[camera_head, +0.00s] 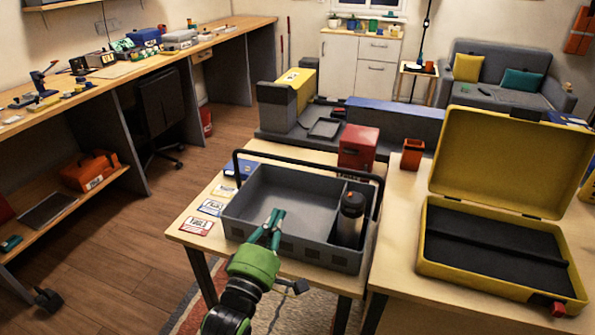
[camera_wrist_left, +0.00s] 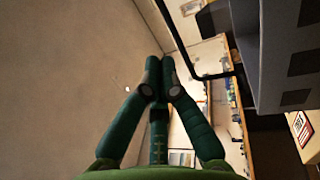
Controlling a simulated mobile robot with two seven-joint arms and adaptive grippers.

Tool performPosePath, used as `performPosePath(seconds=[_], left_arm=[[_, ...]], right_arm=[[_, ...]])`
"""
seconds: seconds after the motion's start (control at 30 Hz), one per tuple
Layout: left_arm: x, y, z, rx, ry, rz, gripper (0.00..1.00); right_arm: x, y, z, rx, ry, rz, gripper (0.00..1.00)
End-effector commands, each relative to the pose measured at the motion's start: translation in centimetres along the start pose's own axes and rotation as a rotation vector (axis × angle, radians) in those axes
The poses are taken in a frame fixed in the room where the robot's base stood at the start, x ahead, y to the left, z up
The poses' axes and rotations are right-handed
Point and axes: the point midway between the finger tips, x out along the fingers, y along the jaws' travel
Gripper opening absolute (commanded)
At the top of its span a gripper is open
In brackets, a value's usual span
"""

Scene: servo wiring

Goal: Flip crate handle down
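The grey crate (camera_head: 290,249) stands on the near wooden table. Its black handle (camera_head: 310,165) is raised, its bar above the crate's far side. In the left wrist view the crate's grey wall (camera_wrist_left: 285,60) is at the upper right, with a black bar (camera_wrist_left: 229,55) beside it that looks like the handle. My left gripper (camera_head: 278,213) appears in front of or over the crate's near wall, apart from the handle. Its green fingertips meet in the wrist view (camera_wrist_left: 160,68), with nothing seen between them. My right gripper is not in view.
A dark bottle (camera_head: 350,218) stands in the crate's right compartment. A red box (camera_head: 358,148) and an orange cup (camera_head: 413,154) are behind. An open yellow case (camera_head: 433,246) is at the right. Several cards (camera_head: 210,207) lie left of the crate.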

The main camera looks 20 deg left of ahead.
Motion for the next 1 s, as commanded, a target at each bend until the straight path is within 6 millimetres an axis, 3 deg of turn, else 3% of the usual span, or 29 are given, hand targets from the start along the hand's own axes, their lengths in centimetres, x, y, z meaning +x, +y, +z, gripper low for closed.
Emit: performPosePath(seconds=[0.27,0.7,1.0], left_arm=[[2.5,0.2,0.0,0.003,-0.001,0.001,0.0],[11.5,0.2,0.0,0.004,0.0,-0.002,0.0],[13.9,-0.1,0.0,0.003,0.0,-0.003,0.0]], right_arm=[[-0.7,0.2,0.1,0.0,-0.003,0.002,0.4],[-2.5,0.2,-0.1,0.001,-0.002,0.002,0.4],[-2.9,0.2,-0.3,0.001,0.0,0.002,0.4]])
